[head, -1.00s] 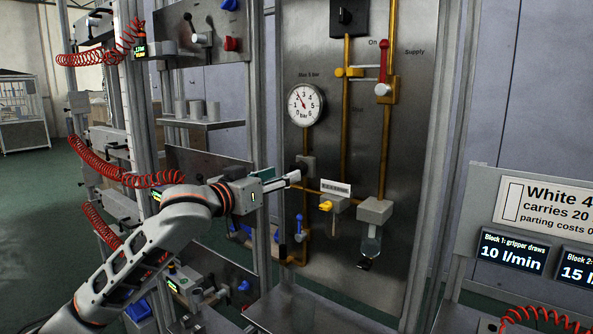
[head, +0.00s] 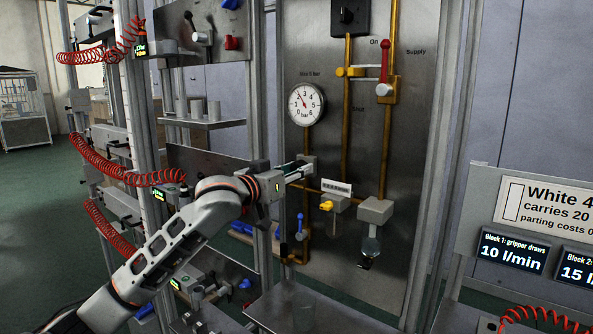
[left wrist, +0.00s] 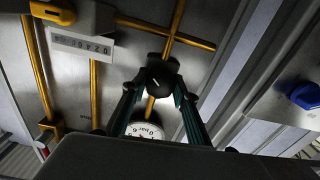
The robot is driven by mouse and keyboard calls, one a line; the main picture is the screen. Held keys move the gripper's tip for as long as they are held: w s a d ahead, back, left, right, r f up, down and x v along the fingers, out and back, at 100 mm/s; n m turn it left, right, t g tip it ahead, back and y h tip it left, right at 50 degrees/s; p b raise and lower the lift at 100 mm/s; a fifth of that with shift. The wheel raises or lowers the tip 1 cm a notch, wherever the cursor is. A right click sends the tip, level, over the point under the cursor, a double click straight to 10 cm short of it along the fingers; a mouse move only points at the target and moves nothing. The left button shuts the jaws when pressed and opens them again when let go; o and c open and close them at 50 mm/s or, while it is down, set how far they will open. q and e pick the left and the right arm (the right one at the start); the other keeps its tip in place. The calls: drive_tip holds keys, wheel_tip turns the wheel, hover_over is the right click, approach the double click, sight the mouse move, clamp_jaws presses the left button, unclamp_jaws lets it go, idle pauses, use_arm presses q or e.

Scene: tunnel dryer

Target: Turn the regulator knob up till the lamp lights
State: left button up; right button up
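The regulator (head: 307,160) sits on the pipe below the round pressure gauge (head: 306,105), whose needle points to the upper left. My left gripper (head: 305,168) is at the regulator in the head view. In the left wrist view, its two fingers (left wrist: 160,88) stand on either side of the black regulator knob (left wrist: 158,78), which carries a light mark. A gap seems to remain, but contact is hard to judge. The gauge also shows between the fingers (left wrist: 146,130), partly hidden. I cannot make out a lit lamp. My right gripper is out of view.
A red supply lever (head: 385,62) is at the panel's upper right. A metal upright (head: 258,110) stands left of the panel, close to my left arm.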

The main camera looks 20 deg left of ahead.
use_arm(q)
drive_tip(key=shift+m, duration=1.4)
drive_tip(key=o, duration=1.1)
drive_tip(key=v, duration=1.2)
